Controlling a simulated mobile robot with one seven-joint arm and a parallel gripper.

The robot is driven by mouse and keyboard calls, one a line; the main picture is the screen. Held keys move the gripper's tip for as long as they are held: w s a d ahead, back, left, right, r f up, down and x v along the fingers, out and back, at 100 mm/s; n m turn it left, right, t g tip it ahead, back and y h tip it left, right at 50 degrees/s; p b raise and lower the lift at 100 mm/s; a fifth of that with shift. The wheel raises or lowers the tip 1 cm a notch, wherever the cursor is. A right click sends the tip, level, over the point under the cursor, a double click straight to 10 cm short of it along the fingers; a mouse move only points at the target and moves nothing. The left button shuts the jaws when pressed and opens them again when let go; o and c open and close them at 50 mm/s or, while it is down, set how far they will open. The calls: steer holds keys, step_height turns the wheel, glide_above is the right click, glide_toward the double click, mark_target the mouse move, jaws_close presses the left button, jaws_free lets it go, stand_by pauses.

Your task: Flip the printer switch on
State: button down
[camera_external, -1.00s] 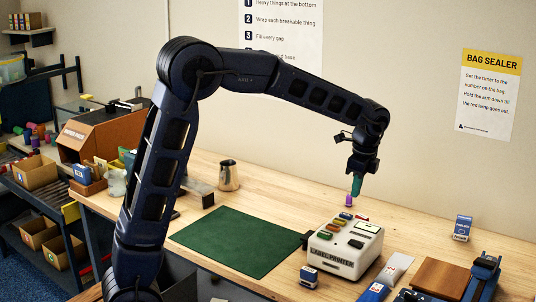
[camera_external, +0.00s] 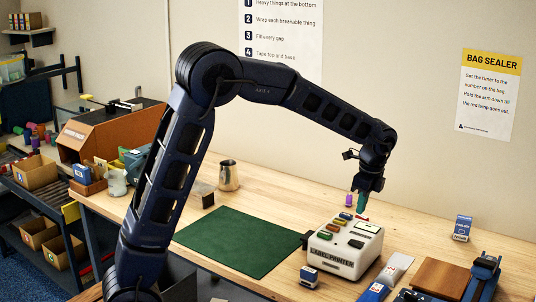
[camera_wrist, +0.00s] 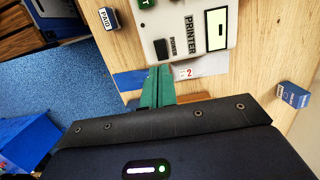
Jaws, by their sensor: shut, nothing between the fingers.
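The white label printer (camera_external: 332,267) stands on the bench, with several coloured keys and a pale display on its sloping top. In the wrist view the printer (camera_wrist: 192,9) fills the top, and a black switch (camera_wrist: 161,48) sits beside the word POWER. I cannot tell which way the switch is set. My gripper (camera_external: 361,208), with teal fingers, points down over the back right of the printer. In the wrist view my gripper (camera_wrist: 158,72) is shut and empty, its tips just below the switch in the picture. I cannot tell whether they touch the printer.
A green mat (camera_external: 238,242) lies left of the printer. A small blue box (camera_external: 310,276) stands at its front, and another blue box (camera_external: 462,228) stands at the right. A brown board (camera_external: 440,278) and a dark blue device (camera_external: 484,276) are at the front right. A metal jug (camera_external: 229,176) stands behind the mat.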

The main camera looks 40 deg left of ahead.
mark_target(353, 242)
steer(key=f, duration=0.3)
steer(key=a+f, duration=0.1)
steer(key=f, duration=0.6)
steer(key=shift+a, duration=0.25)
steer(key=shift+f, duration=0.1)
steer(key=shift+a+f, duration=0.1)
steer(key=shift+a, duration=0.05)
steer(key=shift+f+h, duration=0.1)
steer(key=shift+h, duration=0.2)
steer(key=shift+s, duration=0.1)
steer(key=shift+d, duration=0.2)
